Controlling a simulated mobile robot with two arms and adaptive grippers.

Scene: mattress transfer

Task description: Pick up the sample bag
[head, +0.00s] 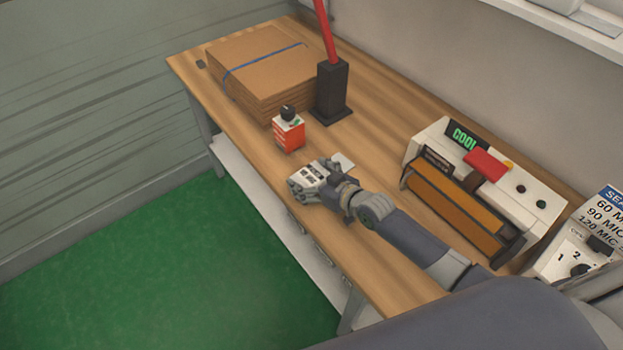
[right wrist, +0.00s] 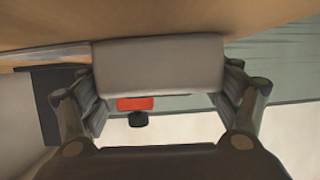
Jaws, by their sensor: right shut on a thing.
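The sample bag (right wrist: 158,75) is a pale grey, flat-sided packet between the two fingers of my right gripper (right wrist: 160,98) in the right wrist view. The fingers press on its two ends, and it is close against the wooden surface. In the head view my right gripper (head: 308,184) is low over the front edge of the bench and hides most of the bag. A small pale corner (head: 344,162) shows just behind the gripper, probably part of the bag. My left gripper is not in view.
On the wooden bench (head: 385,130), an orange-red box with a black knob (head: 289,134) stands just beyond the gripper. Stacked cardboard (head: 262,68) and a black holder with a red rod (head: 332,92) are farther back. A sealing machine (head: 480,190) stands to the right.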

